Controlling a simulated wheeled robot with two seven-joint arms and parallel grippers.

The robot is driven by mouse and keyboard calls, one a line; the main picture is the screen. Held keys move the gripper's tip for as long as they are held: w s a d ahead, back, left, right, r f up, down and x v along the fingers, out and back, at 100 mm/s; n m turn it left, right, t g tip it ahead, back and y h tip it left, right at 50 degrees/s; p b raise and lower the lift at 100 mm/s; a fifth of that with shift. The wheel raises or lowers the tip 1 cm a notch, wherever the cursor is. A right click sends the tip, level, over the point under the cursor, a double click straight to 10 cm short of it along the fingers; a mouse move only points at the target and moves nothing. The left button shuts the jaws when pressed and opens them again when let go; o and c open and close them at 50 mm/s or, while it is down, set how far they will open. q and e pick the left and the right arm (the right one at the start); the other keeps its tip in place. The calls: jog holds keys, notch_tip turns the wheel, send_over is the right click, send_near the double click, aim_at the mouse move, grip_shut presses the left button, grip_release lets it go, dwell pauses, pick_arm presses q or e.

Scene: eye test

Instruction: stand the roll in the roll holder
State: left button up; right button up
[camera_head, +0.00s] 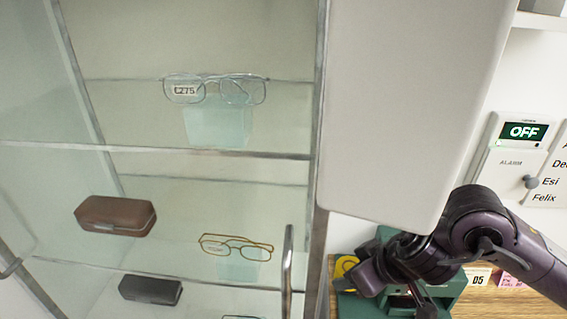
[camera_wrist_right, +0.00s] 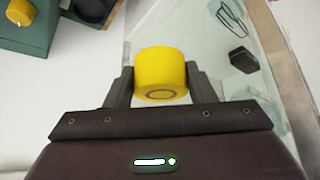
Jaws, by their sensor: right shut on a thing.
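My right gripper (camera_wrist_right: 158,82) is shut on a yellow roll (camera_wrist_right: 160,72), seen between its two fingers in the right wrist view with a ringed end face towards the camera. In the head view my right gripper (camera_head: 362,278) is at the lower right, in front of a green stand (camera_head: 452,291). A yellow round part shows beside the gripper there; I cannot tell if it is the held roll. The green stand (camera_wrist_right: 38,32) also shows at the upper left of the right wrist view, apart from the held roll, with a yellow and a dark round part. I cannot tell for certain whether it is the roll holder. My left gripper is not in view.
A glass cabinet (camera_head: 300,155) with glasses (camera_head: 238,247) and cases (camera_head: 115,215) fills the left. A large pale panel (camera_head: 415,100) hangs above my right gripper. An alarm box (camera_head: 520,160) is on the right wall. Small cards (camera_head: 478,279) stand on the wooden surface.

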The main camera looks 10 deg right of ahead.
jog(key=w+d+r+m+h+p, duration=0.1)
jog(key=w+d+m+h+p, duration=0.55)
jog(key=w, duration=0.75)
jog(key=d+f+b, duration=0.1)
jog(key=f+b, duration=0.3)
jog(key=f, duration=0.2)
jog(key=f+m+y+b, duration=0.1)
jog(key=f+b, duration=0.3)
jog(key=f, duration=0.2)
jog(key=d+f+m+b, duration=0.1)
jog(key=f+b, duration=0.3)
jog(key=f, duration=0.3)
jog(key=shift+s+d+t+y, duration=0.1)
jog(key=shift+d+t+y, duration=0.2)
jog(key=shift+d+y, duration=0.05)
jog(key=shift+f, duration=0.45)
